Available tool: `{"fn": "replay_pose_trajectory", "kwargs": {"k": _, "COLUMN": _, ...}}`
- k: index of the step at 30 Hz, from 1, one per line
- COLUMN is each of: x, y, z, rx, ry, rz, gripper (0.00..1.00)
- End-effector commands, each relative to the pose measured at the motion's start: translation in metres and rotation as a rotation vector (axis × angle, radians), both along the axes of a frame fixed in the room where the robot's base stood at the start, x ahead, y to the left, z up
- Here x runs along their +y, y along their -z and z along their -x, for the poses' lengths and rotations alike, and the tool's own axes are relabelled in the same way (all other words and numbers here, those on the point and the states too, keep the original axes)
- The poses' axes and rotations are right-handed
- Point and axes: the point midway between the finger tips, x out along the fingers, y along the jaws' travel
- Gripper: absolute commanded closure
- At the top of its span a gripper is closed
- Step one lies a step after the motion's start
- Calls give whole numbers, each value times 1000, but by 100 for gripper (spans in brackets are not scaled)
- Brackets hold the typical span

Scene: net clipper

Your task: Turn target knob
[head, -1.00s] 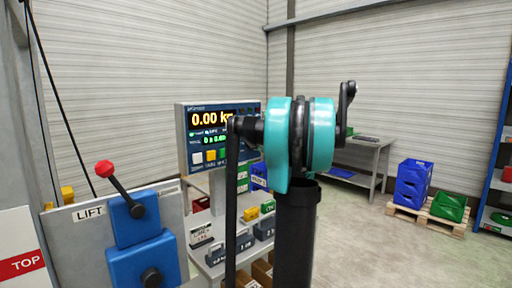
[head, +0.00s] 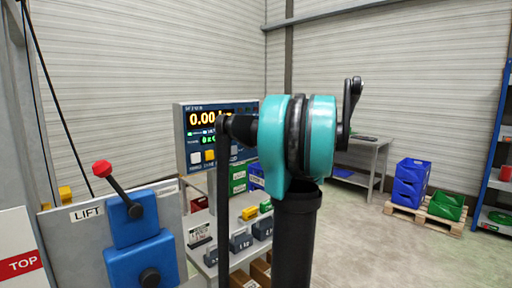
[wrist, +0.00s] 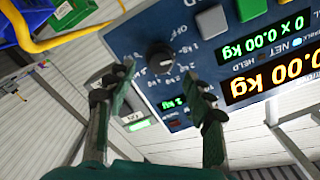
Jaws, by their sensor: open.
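The scale display panel (head: 196,155) stands at centre left in the head view, its right part hidden behind my arm, and reads 0.00 kg. In the wrist view the panel (wrist: 215,55) appears upside down. A round black knob (wrist: 160,58) with small markings around it sits on the panel face. My gripper (wrist: 162,82) is open and empty, its two dark fingers spread on either side of the knob's line. The knob shows just beyond the gap between the fingertips. I cannot tell whether either finger touches it. The fingers do not show clearly in the head view.
Grey and white push buttons (wrist: 211,22) and a green one lie beside the knob. A blue lift box with a red-tipped lever (head: 104,169) stands at left. Weights (head: 240,241) lie on a cart below the panel. Blue crates (head: 411,182) stand on a pallet at right.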

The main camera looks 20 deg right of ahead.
Motion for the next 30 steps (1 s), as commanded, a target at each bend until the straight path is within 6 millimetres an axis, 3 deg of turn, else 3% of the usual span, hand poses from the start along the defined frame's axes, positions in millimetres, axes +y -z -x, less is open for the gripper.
{"fn": "replay_pose_trajectory", "kwargs": {"k": 6, "x": -15, "y": 0, "z": 40, "rx": 0, "ry": 3, "rz": 0, "gripper": 47}}
{"fn": "replay_pose_trajectory", "kwargs": {"k": 12, "x": -22, "y": 0, "z": 60, "rx": -1, "ry": 1, "rz": 0, "gripper": 47}}
{"fn": "replay_pose_trajectory", "kwargs": {"k": 30, "x": -23, "y": 0, "z": 64, "rx": -1, "ry": -1, "rz": 0, "gripper": 47}}
